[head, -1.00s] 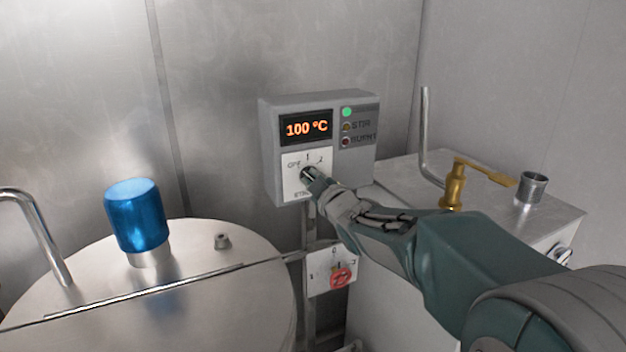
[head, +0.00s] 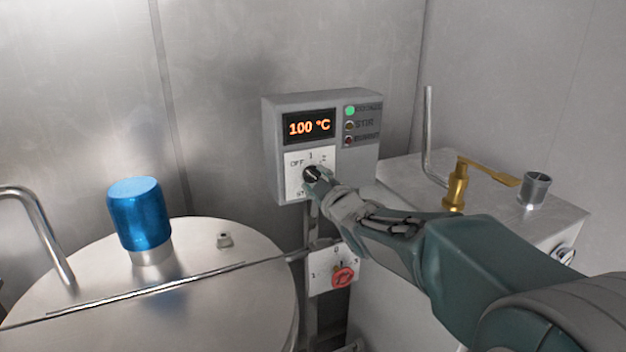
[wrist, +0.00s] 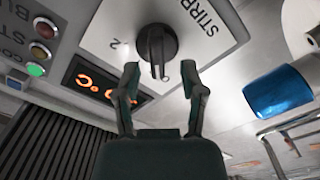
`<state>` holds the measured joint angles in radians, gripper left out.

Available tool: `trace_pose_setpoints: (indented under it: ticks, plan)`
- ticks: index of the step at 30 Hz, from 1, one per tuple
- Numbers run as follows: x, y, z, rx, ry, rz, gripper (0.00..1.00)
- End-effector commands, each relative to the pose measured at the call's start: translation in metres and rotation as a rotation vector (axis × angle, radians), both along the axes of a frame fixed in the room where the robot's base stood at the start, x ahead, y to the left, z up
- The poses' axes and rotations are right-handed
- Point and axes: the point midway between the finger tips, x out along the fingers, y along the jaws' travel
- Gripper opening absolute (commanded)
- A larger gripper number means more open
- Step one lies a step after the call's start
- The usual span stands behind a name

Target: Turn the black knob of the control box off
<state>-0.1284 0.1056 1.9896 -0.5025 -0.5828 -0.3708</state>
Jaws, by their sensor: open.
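The grey control box (head: 269,150) is on the back wall in the head view, with a lit display reading 100 °C and a green light on. Its black knob (head: 311,174) sits on a white plate with OFF, 1 and 2 marks; my gripper partly covers it there. In the wrist view the black knob (wrist: 157,50) is whole, and its ridge looks roughly upright in the picture. My gripper (wrist: 160,72) is open, its two fingers at either side just below the knob, with a gap visible. I cannot tell which mark the knob points at.
A lower plate with a red knob (head: 343,277) hangs under the box. A steel vessel lid (head: 200,290) with a blue cap (head: 139,214) stands at left. A steel box with a brass valve (head: 456,187) stands at right.

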Motion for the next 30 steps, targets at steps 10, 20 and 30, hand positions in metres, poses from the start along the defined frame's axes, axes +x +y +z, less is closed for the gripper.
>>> trace_pose_setpoints:
  ticks: [10, 20, 30]
  plan:
    - [-0.061, -0.025, 0.000, -0.001, -0.001, -0.002, 0.53]
    - [-0.099, -0.039, -0.002, -0.002, 0.002, 0.001, 0.53]
    - [-0.101, -0.040, -0.002, -0.002, 0.002, 0.001, 0.53]
